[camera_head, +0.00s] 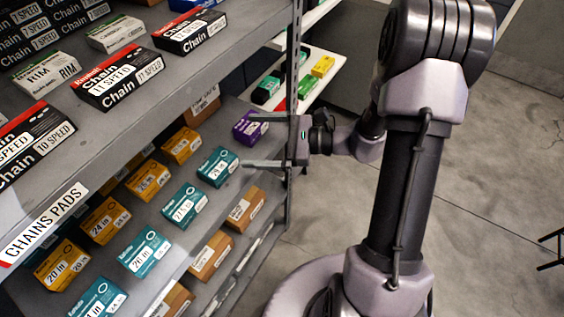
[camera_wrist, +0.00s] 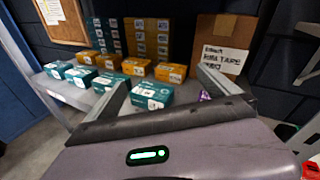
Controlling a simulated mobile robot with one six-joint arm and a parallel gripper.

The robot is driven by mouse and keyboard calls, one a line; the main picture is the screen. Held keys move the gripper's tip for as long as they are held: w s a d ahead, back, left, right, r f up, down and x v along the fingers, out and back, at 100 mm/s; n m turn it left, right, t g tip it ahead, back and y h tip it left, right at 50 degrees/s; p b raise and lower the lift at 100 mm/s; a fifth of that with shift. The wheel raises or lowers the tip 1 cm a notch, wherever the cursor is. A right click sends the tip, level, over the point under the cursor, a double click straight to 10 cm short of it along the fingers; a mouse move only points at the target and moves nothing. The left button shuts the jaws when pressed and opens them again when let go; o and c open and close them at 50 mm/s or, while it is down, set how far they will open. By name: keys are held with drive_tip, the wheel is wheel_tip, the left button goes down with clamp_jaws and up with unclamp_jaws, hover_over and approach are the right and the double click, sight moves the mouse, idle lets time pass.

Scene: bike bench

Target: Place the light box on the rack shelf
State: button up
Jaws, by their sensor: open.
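A small purple box (camera_head: 250,126), which may be the light box, sits on the grey rack shelf (camera_head: 205,158) near its right end; its label is too small to read. In the wrist view a bit of purple (camera_wrist: 205,97) shows beside the right finger, mostly hidden. My gripper (camera_head: 247,141) reaches in from the right over the shelf, fingers spread and nothing held. One finger overlaps the purple box's upper part in the head view; I cannot tell whether they touch. In the wrist view a teal box (camera_wrist: 152,94) shows between the fingers of my gripper (camera_wrist: 163,78).
Several teal boxes (camera_head: 218,167) and orange boxes (camera_head: 182,145) stand in rows on the shelf. The upper shelf holds chain boxes (camera_head: 117,76). A rack post (camera_head: 292,110) stands close to my gripper. A white shelf (camera_head: 318,88) behind holds green and yellow boxes. Open floor lies right.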

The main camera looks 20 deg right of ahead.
drive_tip(key=s+a+r+n+g+h, duration=0.3)
drive_tip(key=s+n, duration=0.3)
drive_tip(key=s, duration=0.2)
drive_tip(key=s+a+r+n+g+h, duration=0.35)
drive_tip(key=s+n, duration=0.25)
drive_tip(key=s, duration=0.2)
drive_tip(key=s+d+r+n+t+h, duration=0.3)
drive_tip(key=d+r+n+t+h, duration=0.1)
drive_tip(key=d+r+h, duration=0.1)
drive_tip(key=shift+s+d+r+n+t+h, duration=0.15)
drive_tip(key=shift+s+d+n+t+h, duration=0.05)
drive_tip(key=shift+n+t+h, duration=0.2)
